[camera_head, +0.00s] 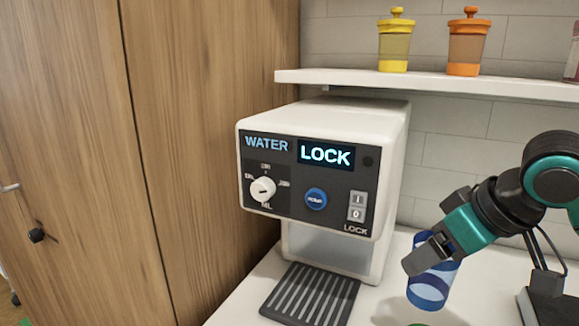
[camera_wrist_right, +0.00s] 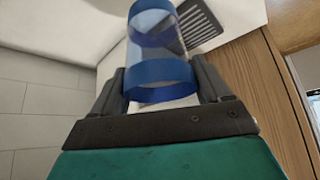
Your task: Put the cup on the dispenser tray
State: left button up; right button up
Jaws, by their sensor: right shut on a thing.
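A clear cup with blue bands (camera_head: 432,286) is held in my right gripper (camera_head: 428,258), to the right of the dispenser. The cup looks slightly tilted in the head view. In the right wrist view the cup (camera_wrist_right: 160,80) sits between the two fingers of my right gripper (camera_wrist_right: 165,85). The white water dispenser (camera_head: 392,160) shows "LOCK" on its display. Its dark slatted tray (camera_head: 268,308) lies at its foot, left of the cup and apart from it. The tray also shows in the right wrist view (camera_wrist_right: 200,27). My left gripper is not in view.
A white shelf (camera_head: 440,84) above holds a yellow jar (camera_head: 396,42) and an orange jar (camera_head: 467,45). A wooden cabinet (camera_head: 70,150) stands left of the dispenser. The white counter (camera_head: 375,308) between tray and cup is clear.

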aim_at(433, 271)
jog(key=s, duration=0.1)
jog(key=s+a+m, duration=0.1)
jog(key=s+f+m+h, duration=0.1)
jog(key=shift+a, duration=0.3)
jog(key=shift+f+m+t, duration=0.15)
jog(key=shift+m+t, duration=0.15)
jog(key=shift+m, duration=0.1)
notch_tip(433, 271, down, 3)
jog(key=shift+s+a+r+m+h, duration=0.1)
jog(key=shift+m+h, duration=0.8)
jog(key=shift+m, duration=0.3)
jog(key=shift+f+m+h, duration=0.3)
jog(key=shift+m, duration=0.1)
